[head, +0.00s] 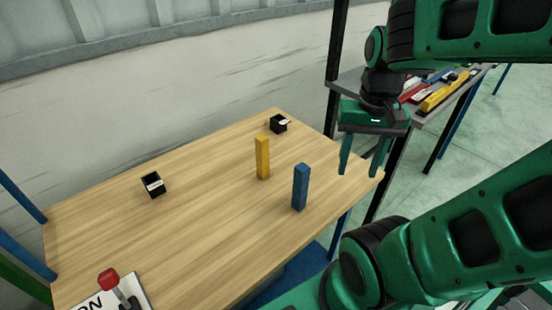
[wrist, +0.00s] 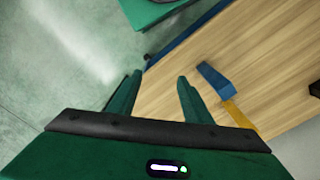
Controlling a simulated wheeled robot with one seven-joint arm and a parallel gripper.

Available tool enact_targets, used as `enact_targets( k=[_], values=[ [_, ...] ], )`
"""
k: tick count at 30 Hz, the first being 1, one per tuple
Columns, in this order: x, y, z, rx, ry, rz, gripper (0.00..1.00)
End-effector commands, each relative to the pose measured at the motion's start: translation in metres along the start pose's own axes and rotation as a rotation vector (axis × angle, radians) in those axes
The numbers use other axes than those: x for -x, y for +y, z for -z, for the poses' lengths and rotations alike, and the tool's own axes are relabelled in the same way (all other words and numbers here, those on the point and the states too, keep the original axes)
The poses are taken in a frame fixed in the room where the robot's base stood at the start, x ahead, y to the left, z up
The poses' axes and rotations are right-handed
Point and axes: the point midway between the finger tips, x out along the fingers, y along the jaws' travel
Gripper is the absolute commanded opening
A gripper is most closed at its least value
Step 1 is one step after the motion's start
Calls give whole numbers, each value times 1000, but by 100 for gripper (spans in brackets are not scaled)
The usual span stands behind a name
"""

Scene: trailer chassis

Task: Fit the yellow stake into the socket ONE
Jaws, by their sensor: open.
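The yellow stake (head: 262,158) stands upright on the wooden table, and part of it shows in the wrist view (wrist: 238,115). Two small black sockets with white labels are on the table: one (head: 152,186) at the left and one (head: 278,124) at the far edge. Their labels are too small to read. My gripper (head: 360,172) is open and empty, above the right end of the table, to the right of the yellow stake. Its fingers also show in the wrist view (wrist: 158,92).
A blue stake (head: 300,187) stands upright just right of and nearer than the yellow stake. A red-knobbed lever (head: 110,280) on a white plate is at the table's near left. A shelf (head: 415,118) with coloured bars stands behind my gripper.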

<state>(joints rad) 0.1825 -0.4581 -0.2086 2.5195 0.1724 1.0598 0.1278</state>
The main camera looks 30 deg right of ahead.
Motion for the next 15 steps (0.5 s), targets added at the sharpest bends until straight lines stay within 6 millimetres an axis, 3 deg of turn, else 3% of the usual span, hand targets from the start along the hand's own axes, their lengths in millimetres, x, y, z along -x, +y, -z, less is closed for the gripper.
enact_targets(
  k=[6,15],
  values=[
    [17,-70,54,-236,5,-10,45],
    [22,-188,99,-573,10,-5,45]
  ],
)
